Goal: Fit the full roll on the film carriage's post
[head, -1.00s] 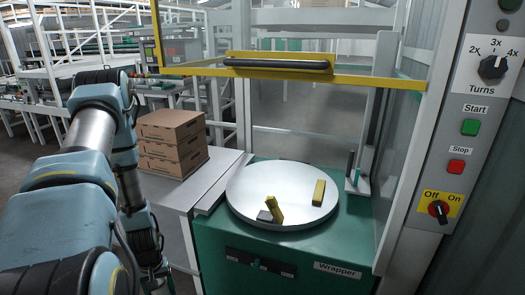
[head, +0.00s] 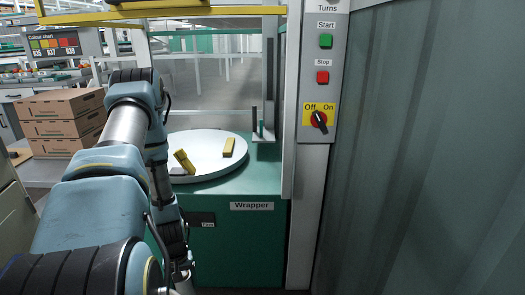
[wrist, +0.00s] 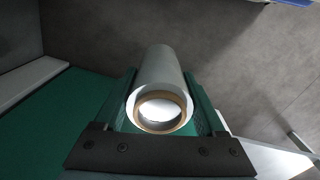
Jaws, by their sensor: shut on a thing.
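In the wrist view my gripper (wrist: 160,115) is shut on a pale grey film roll (wrist: 160,68), with a green finger on each side of it. The roll's brown cardboard core ring (wrist: 161,108) faces the camera and its hole is open. In the head view my gripper and the roll are hidden. The film carriage (head: 263,136) stands at the back right of the wrapper's turntable, with a dark upright and a short green upright on it. I cannot tell which upright is the post.
The round turntable (head: 212,146) bears two yellow blocks, one tilted. Stacked cardboard boxes (head: 63,122) stand at left. The wrapper's control panel (head: 321,75) and a corrugated wall (head: 430,150) bound the right side. A yellow guard bar (head: 170,14) crosses above.

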